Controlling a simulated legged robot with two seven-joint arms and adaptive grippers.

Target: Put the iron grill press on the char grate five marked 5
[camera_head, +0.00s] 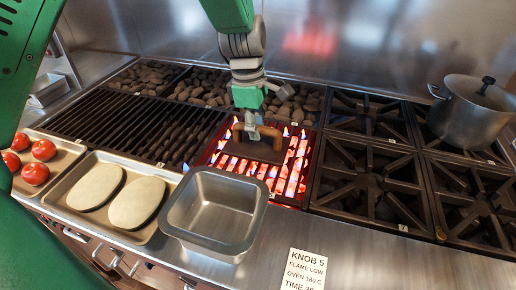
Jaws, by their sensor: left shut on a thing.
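The iron grill press (256,150) has a dark flat plate and a brown handle. It is over the glowing red char grate (292,186), with flames showing around it. I cannot tell whether the plate touches the grate or hangs just above it. My left gripper (252,130) comes down from the top and is shut on the press handle; its fingers partly hide the handle. No readable 5 shows on the glowing grate itself. My right gripper is not in view.
An empty metal pan (216,245) stands in front of the glowing grate. A tray (76,224) with two flat pale pieces and a tray with tomatoes (35,174) are at left. Black burners (370,180) and a lidded pot (468,108) are at right. A sign (306,270) reads KNOB 5.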

